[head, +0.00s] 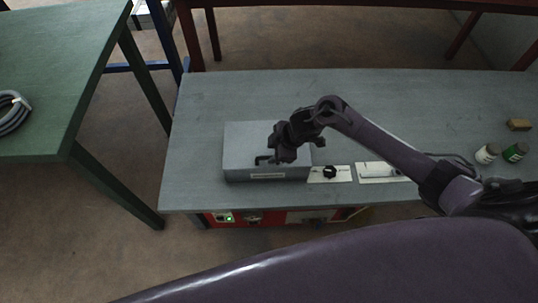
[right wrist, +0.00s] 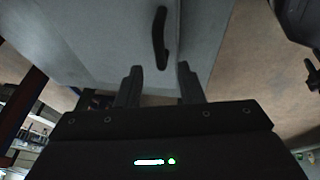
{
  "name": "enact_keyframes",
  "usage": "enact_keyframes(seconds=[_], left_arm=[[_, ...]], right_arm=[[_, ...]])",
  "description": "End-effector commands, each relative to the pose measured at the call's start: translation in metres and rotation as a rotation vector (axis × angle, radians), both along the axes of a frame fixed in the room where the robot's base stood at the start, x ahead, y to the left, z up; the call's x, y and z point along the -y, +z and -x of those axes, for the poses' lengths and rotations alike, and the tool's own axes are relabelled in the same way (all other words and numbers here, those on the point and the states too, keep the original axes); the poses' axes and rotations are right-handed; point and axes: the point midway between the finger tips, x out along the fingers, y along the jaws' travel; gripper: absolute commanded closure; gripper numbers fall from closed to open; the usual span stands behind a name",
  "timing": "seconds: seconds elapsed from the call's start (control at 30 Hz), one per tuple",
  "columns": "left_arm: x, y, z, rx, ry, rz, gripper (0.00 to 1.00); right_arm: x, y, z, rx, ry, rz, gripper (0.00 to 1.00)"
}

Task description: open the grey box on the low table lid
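The grey box (head: 243,140) sits on the low grey-topped table (head: 215,100), and its lid looks closed. A black handle (right wrist: 160,38) shows on the grey surface in the right wrist view, just beyond the fingertips. My right gripper (head: 280,157) is over the right part of the box and hides some of its top. In the right wrist view my right gripper (right wrist: 160,75) has its two fingers apart with nothing between them. The handle lies ahead of the fingers, not between them. My left gripper is not in view.
Two white plates with black fittings, one with a knob (head: 330,173) and one with a long piece (head: 380,171), are right of the box. Small jars (head: 487,153) and a wooden block (head: 519,125) stand at the far right. A green table (head: 60,60) is at the left.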

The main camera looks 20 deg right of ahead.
Motion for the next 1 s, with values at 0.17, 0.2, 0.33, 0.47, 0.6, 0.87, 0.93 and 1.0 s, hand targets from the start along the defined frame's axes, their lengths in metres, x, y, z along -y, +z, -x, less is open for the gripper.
enact_keyframes(seconds=[0.17,0.2,0.33,0.47,0.6,0.87,0.93,1.0], left_arm=[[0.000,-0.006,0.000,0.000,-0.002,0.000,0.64],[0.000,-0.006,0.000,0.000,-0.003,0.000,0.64],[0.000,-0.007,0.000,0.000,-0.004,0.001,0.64],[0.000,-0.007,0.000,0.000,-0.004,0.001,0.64],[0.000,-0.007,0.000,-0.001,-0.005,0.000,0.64],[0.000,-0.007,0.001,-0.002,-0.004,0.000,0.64],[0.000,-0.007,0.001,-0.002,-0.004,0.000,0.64],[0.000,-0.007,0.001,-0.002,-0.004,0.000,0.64]], right_arm=[[-0.008,-0.024,-0.007,-0.001,0.000,-0.001,0.66],[-0.010,-0.027,-0.008,-0.001,0.000,-0.001,0.66],[-0.011,-0.032,-0.010,0.000,0.000,0.000,0.66],[-0.011,-0.032,-0.010,0.001,0.001,0.000,0.66],[-0.011,-0.032,-0.010,0.001,0.000,0.000,0.70],[-0.011,-0.032,-0.010,0.001,0.000,0.000,1.00],[-0.011,-0.032,-0.010,0.001,0.000,0.000,1.00],[-0.011,-0.032,-0.010,0.001,0.000,0.000,1.00]])
